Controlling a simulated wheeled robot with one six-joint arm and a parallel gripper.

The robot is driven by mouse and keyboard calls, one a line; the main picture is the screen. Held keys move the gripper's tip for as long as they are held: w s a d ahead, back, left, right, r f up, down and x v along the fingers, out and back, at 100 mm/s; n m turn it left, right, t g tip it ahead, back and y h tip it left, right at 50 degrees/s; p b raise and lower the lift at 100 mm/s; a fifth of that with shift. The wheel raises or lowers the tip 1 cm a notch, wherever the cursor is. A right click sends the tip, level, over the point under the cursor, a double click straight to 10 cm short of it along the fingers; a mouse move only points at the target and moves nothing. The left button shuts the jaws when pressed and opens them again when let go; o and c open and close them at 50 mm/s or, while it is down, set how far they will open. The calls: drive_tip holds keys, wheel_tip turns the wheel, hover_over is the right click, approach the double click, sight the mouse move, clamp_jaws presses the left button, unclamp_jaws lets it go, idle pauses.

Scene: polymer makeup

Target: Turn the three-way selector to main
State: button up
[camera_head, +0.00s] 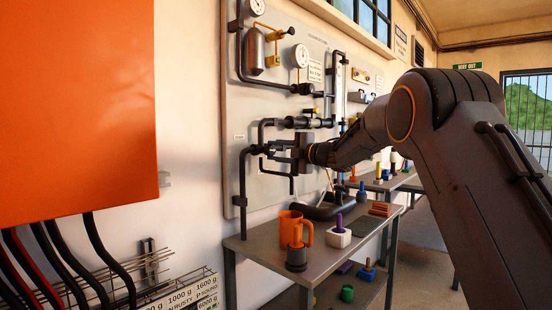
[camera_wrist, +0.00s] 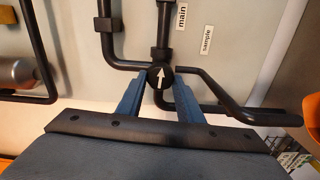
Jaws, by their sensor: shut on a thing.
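The three-way selector is a round dark knob (camera_wrist: 160,76) with a white arrow, at a pipe junction in the wrist view. The arrow points up in that view, along the pipe (camera_wrist: 163,28) beside the "main" label (camera_wrist: 182,17). A "sample" label (camera_wrist: 206,40) is to the right, above another pipe that bends right. My gripper (camera_wrist: 160,80) is shut on the knob, one blue finger on each side. In the head view my gripper (camera_head: 282,148) reaches left to the panel piping, and its fingers and wrist mostly hide the knob.
A grey wall panel (camera_head: 228,80) carries pipes and gauges (camera_head: 300,56). Below my gripper a metal table (camera_head: 262,250) holds an orange mug (camera_head: 290,228), a white block with a purple peg (camera_head: 338,236) and other small items. An orange cabinet (camera_head: 75,110) hangs at the left.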

drive_tip(key=shift+n+b, duration=0.35)
drive_tip(key=shift+n, duration=0.15)
drive_tip(key=o, duration=1)
drive_tip(key=shift+d, duration=0.1)
drive_tip(key=v, duration=0.7)
drive_tip(key=shift+s+d+b, duration=0.25)
drive_tip(key=shift+d+b, duration=0.05)
drive_tip(key=shift+b, duration=0.1)
